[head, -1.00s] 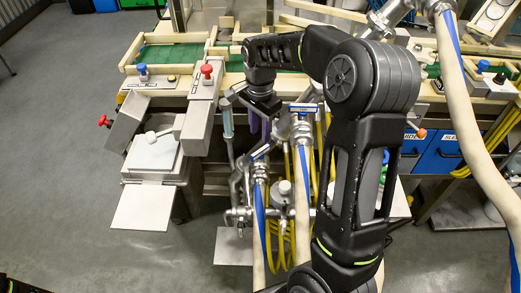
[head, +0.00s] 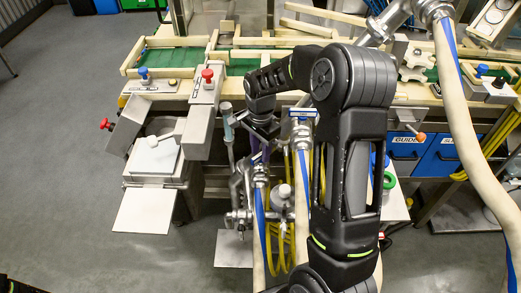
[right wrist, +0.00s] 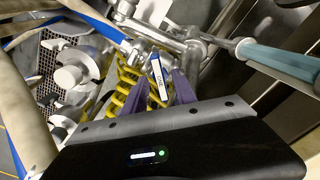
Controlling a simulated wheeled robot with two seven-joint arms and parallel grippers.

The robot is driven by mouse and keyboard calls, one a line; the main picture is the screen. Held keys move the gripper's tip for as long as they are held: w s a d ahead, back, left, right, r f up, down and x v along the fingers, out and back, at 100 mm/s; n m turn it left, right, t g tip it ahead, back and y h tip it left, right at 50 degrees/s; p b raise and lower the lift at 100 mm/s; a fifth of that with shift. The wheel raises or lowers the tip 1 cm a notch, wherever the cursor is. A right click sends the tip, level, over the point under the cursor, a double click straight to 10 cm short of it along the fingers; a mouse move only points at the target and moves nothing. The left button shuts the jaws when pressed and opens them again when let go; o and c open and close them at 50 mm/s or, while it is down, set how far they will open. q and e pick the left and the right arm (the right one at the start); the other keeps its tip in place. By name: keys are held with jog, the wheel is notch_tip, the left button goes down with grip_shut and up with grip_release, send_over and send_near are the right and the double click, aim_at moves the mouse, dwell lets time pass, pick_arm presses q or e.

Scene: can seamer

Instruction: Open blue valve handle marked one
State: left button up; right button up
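My right gripper (right wrist: 155,88) shows two purple fingers held apart in the right wrist view. A blue valve handle with a white label (right wrist: 158,76) lies in the gap between them as seen, with no clear contact. The writing on its label is too small to read. In the head view the right gripper (head: 261,148) points down at the pipework, and its fingers are partly hidden by the wrist. Another blue handle with a pale label (head: 302,113) sits atop a pipe just right of it. My left gripper is not in view.
Metal pipes and clamps (head: 243,190), beige hoses (head: 303,205) and coiled yellow hoses (right wrist: 122,92) crowd around the right gripper. A light-blue cylinder (right wrist: 280,62) passes close at the right. The machine's bench (head: 170,88) runs behind. The grey floor at left is clear.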

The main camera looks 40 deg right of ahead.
jog(key=shift+f, duration=0.3)
grip_shut()
dwell(0.5)
